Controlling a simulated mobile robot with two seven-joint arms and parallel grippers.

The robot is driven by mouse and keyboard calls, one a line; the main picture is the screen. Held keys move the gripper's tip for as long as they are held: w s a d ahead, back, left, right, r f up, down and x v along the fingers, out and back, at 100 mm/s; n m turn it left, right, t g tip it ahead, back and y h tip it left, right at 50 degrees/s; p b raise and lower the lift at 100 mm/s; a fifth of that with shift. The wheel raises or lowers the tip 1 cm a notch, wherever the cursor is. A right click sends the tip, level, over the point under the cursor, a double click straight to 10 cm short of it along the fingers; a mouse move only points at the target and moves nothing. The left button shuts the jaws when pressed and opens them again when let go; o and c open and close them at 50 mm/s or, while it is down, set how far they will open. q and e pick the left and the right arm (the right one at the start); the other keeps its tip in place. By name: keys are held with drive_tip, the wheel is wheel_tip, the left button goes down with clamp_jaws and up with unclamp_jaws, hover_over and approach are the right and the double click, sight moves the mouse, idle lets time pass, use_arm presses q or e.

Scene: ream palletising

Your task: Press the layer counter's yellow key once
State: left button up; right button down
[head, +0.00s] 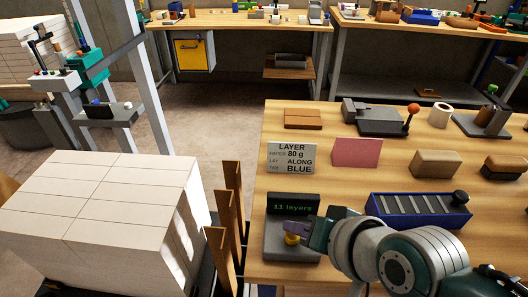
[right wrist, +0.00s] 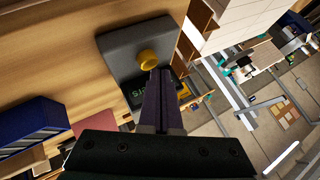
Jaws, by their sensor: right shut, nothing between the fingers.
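The layer counter (head: 277,248) is a dark grey box on the near left part of the wooden bench. Its display reads "11 layers". Its round yellow key (head: 291,239) shows just below my right gripper's fingertips (head: 289,228). In the right wrist view the yellow key (right wrist: 148,59) stands on the grey counter (right wrist: 122,45), right beside the tips of my closed purple fingers (right wrist: 160,74). The fingers are shut and empty. I cannot tell whether they touch the key. The fingers partly cover the display in the wrist view. My left gripper is not in view.
A sign (head: 292,158) and a pink card (head: 357,152) stand behind the counter. A blue slotted tray (head: 418,209) lies to its right. Brown upright posts (head: 222,210) and a large paper stack (head: 95,215) are left of the bench.

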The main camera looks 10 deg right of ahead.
sight(295, 245)
drive_tip(key=shift+f+b, duration=0.4)
drive_tip(key=shift+f, duration=0.15)
idle(0.4)
drive_tip(key=shift+r, duration=0.1)
drive_tip(key=shift+r+p, duration=0.9)
drive_tip(key=shift+p, duration=0.15)
wheel_tip(295, 245, up, 5)
drive_tip(key=p, duration=0.5)
idle(0.6)
